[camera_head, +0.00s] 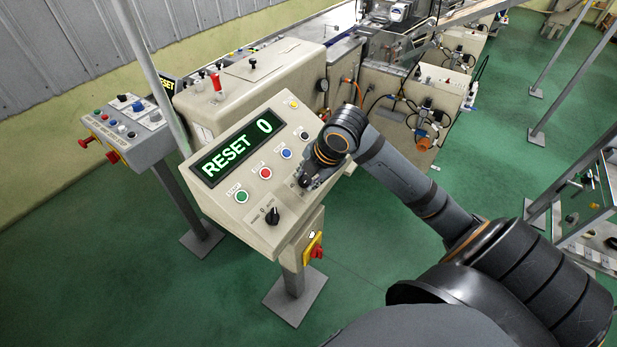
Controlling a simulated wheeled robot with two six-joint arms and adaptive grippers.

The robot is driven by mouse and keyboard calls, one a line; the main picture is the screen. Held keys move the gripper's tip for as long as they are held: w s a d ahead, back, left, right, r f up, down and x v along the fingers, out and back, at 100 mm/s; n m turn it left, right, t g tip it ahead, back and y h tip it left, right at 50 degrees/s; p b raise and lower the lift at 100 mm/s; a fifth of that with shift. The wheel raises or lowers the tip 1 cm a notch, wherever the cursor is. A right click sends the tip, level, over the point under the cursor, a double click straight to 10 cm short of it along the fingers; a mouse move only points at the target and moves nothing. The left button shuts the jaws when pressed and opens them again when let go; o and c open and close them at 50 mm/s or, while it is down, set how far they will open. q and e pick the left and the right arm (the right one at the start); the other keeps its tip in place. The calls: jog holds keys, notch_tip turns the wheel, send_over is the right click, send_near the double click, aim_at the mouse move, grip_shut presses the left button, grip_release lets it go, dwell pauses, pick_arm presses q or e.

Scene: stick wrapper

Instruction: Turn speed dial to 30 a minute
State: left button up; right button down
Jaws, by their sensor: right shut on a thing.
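A beige control panel (222,216) stands tilted on a grey post near the middle of the view. Its display (238,148) reads "RESET 0" in green. My right gripper (305,181) is at the right side of the panel face, its fingers shut on a small dark knob, which I take for the speed dial. The fingers and wrist hide most of this dial, so its pointer and scale cannot be read. A second black selector knob (272,216) sits at the panel's lower edge, apart from the gripper. My left gripper is not in view.
Green (242,196), red (265,172), blue (286,153) and other buttons line the panel close to my gripper. A red and yellow switch (313,248) is on the side below. Another control box (128,130) stands left; machinery fills the back. Green floor is clear in front.

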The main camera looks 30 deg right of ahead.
aim_at(309, 182)
jog(key=n+b, duration=0.1)
jog(key=n, duration=0.4)
jog(key=shift+f, duration=0.1)
dwell(0.5)
jog(key=c, duration=1)
grip_release()
notch_tip(309, 182, up, 10)
jog(key=shift+r, duration=0.1)
